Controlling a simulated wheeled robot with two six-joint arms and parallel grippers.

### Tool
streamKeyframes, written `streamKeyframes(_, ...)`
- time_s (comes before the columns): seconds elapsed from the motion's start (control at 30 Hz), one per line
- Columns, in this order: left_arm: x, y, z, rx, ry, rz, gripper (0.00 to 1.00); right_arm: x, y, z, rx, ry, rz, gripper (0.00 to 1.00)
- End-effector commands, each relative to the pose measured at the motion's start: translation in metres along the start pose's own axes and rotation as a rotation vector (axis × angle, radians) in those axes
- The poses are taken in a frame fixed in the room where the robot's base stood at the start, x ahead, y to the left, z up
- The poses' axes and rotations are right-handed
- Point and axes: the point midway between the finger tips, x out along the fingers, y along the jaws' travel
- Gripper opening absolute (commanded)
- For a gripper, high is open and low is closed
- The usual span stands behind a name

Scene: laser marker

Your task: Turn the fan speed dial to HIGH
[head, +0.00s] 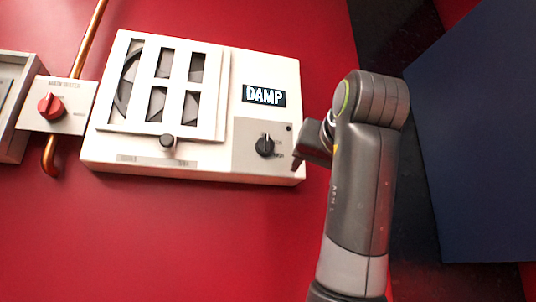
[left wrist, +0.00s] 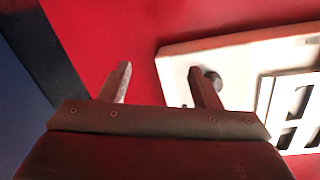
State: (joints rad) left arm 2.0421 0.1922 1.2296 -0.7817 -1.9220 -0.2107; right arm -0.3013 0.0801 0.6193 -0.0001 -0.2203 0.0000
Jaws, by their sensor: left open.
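The fan speed dial (head: 264,146) is a small black knob on a grey panel at the lower right of the white fan unit (head: 225,180). Its small labels are too blurred to read surely, and I cannot tell its exact setting. My left gripper (head: 302,160) is just right of the dial, at the unit's right edge, and seems apart from it. In the left wrist view the left gripper (left wrist: 162,72) has its two fingers spread with nothing between. The dark dial (left wrist: 212,78) shows there beside the right-hand finger, partly hidden by it. My right gripper is not in view.
A display (head: 264,96) on the unit reads DAMP. A slatted vent panel with a dark slider knob (head: 168,142) is left of the dial. A red rotary switch (head: 51,106) and copper pipe (head: 88,40) are farther left. The red surface below is clear.

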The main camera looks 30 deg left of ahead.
Motion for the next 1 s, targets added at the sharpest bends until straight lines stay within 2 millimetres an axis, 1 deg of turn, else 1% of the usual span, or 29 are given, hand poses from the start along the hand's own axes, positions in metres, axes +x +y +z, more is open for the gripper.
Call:
streamKeyframes(0.03, -0.021, -0.02, -0.016, -0.024, 0.018, -0.014, 0.58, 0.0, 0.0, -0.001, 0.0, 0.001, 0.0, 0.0)
streamKeyframes(0.1, -0.045, -0.042, -0.03, -0.049, 0.032, -0.032, 0.58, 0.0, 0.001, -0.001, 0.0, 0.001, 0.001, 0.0)
streamKeyframes(0.2, -0.071, -0.067, -0.044, -0.077, 0.046, -0.05, 0.58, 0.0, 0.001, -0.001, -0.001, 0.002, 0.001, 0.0)
streamKeyframes(0.3, -0.087, -0.082, -0.051, -0.095, 0.054, -0.061, 0.58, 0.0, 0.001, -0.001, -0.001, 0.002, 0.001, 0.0)
streamKeyframes(0.4, -0.093, -0.089, -0.054, -0.103, 0.056, -0.066, 0.58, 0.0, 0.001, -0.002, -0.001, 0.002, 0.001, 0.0)
streamKeyframes(0.47, -0.091, -0.09, -0.055, -0.104, 0.056, -0.068, 0.58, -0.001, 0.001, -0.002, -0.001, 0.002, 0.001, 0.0)
streamKeyframes(0.57, -0.08, -0.091, -0.056, -0.105, 0.055, -0.068, 0.58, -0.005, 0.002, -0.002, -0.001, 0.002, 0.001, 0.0)
streamKeyframes(0.67, -0.062, -0.093, -0.058, -0.105, 0.056, -0.069, 0.58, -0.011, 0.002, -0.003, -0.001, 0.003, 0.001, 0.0)
streamKeyframes(1.0, 0.013, -0.098, -0.063, -0.103, 0.054, -0.069, 0.58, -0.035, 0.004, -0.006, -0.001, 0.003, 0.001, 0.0)
